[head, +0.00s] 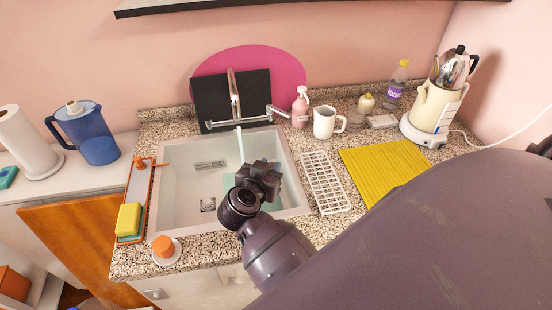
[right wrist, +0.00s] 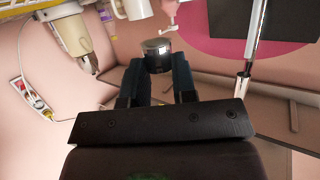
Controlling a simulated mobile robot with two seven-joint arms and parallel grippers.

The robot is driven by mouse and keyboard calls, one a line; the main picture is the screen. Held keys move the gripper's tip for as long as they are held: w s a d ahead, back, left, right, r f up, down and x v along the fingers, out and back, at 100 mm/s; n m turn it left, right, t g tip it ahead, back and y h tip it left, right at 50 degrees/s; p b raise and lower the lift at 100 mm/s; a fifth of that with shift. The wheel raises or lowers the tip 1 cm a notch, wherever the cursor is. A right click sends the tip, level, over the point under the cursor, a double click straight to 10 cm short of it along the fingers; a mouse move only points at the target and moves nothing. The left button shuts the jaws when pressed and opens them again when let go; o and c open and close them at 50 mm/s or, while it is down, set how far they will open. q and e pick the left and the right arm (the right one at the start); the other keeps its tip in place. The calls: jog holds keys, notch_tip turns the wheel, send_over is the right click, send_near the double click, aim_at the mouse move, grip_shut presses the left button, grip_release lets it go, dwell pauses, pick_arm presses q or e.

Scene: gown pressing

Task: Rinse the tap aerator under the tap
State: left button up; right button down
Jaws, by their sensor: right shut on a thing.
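My right gripper (head: 262,172) is over the sink (head: 178,205), just right of the water stream (head: 241,148) in the head view. In the right wrist view, my right gripper (right wrist: 157,70) is shut on a short metal cylinder, the tap aerator (right wrist: 157,50). The gripper hides it in the head view. The tap (head: 234,95) stands at the back of the sink and is running; it also shows in the right wrist view (right wrist: 256,30), right of the aerator. The aerator appears apart from the stream. My left gripper is not in view.
A white mug (head: 325,122), pink soap bottle (head: 300,107), white rack (head: 325,183) and yellow mat (head: 383,168) lie right of the sink. A tray with a yellow sponge (head: 129,219) is at its left, and an orange-topped item (head: 163,246) at its front edge.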

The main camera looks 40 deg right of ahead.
dwell(0.3)
jog(key=w+f, duration=0.2)
jog(key=w, duration=1.2)
jog(key=shift+a+f+n+t, duration=0.15)
jog(key=shift+f+n+t, duration=0.15)
jog(key=shift+f+n, duration=0.1)
jog(key=shift+s, duration=0.1)
dwell(2.2)
